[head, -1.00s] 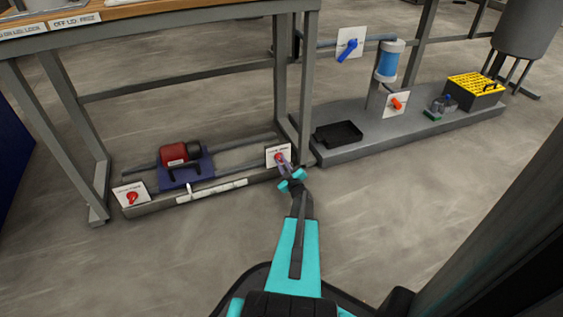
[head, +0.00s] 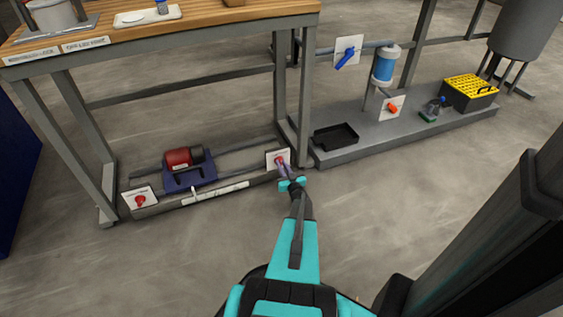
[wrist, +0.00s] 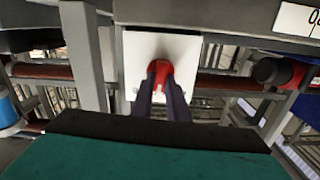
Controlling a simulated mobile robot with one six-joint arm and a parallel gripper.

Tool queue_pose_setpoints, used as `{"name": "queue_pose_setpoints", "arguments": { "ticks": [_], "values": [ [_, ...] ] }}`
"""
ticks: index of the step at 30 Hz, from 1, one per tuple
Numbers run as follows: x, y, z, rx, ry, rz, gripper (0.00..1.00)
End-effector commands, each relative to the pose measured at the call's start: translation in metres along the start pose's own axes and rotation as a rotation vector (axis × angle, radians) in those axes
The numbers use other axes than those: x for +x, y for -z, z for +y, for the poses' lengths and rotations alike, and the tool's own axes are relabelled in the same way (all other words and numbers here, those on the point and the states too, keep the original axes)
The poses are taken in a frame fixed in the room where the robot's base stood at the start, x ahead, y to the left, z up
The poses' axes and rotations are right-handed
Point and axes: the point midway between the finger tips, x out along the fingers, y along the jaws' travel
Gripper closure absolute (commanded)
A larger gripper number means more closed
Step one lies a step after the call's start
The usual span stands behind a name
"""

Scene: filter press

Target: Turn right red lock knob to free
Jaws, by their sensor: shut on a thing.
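The right red lock knob (head: 280,160) sits on a white plate (head: 271,154) at the right end of the low frame under the bench. In the wrist view the red knob (wrist: 159,69) is in the middle of its white plate (wrist: 135,48), between the dark fingers. My gripper (head: 284,168) is shut on the knob; the fingers hide most of it, so its turn angle cannot be read. The left red knob (head: 140,201) is on another white plate at the frame's left end. A red and black motor-like unit (head: 178,158) sits on a blue carriage (head: 190,179) between them.
Bench legs (head: 279,90) stand close behind the right knob. A low grey platform (head: 370,138) to the right carries a black tray (head: 335,137), an orange-handled valve (head: 392,108) and a yellow-topped box (head: 470,90). The floor in front is clear.

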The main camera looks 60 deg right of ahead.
Motion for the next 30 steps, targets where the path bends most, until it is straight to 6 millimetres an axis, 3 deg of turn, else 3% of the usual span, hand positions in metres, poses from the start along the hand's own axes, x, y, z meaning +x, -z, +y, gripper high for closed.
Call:
{"name": "queue_pose_setpoints", "arguments": {
  "ticks": [18, 30],
  "values": [
    [-0.0008, 0.0002, 0.0020, 0.464, 0.001, -0.002, 1.00],
    [-0.0013, -0.0021, 0.0018, 0.551, 0.002, -0.002, 1.00]
  ]
}}
